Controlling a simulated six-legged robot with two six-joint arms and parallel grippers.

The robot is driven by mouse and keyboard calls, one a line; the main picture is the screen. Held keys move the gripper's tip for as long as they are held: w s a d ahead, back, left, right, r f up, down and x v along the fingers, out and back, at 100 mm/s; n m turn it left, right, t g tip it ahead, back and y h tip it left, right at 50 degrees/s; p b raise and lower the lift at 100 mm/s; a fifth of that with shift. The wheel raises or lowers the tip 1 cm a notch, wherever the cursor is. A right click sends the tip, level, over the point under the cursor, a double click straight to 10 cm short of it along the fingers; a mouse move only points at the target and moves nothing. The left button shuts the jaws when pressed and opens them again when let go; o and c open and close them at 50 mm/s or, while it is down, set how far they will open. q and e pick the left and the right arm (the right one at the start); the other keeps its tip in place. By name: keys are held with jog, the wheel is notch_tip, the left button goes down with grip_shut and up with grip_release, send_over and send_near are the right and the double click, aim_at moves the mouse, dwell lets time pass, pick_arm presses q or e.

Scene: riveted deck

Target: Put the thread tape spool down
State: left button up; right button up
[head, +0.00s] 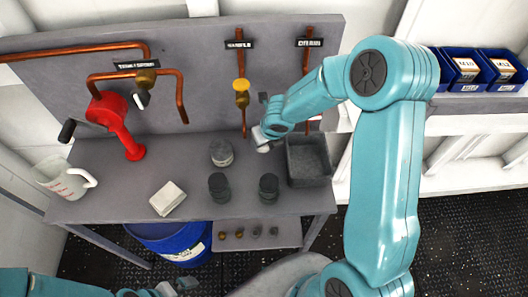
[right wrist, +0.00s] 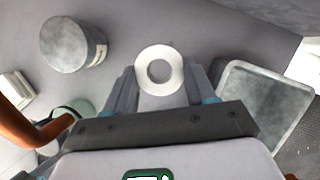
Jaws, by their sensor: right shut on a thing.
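The thread tape spool (right wrist: 140,71) is a white ring with a grey centre hole, seen end-on in the right wrist view. My right gripper (right wrist: 161,84) is shut on it, with one finger on each side. In the head view my right gripper (head: 262,138) is over the back of the grey workbench (head: 130,190), just left of a grey open bin (head: 309,182). I cannot tell whether the spool touches the bench. My left gripper (head: 172,288) is low at the bottom edge, away from the bench, and its jaws are unclear.
A grey round tin (head: 221,153) and two dark round pieces (head: 219,187) (head: 269,187) stand on the bench. A pale block (head: 167,199), a measuring jug (head: 62,178) and a red hand pump (head: 118,125) are further left. Copper pipes (head: 243,120) rise behind my right gripper.

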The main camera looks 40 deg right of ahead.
aim_at(264, 156)
notch_tip(264, 156, down, 5)
jog(key=b, duration=0.3)
jog(key=shift+f, duration=0.2)
jog(key=shift+w+d, duration=0.1)
jog(key=shift+w, duration=0.1)
jog(key=shift+s+f, duration=0.1)
jog(key=shift+f, duration=0.05)
jog(key=o, duration=1)
jog(key=shift+f, duration=0.1)
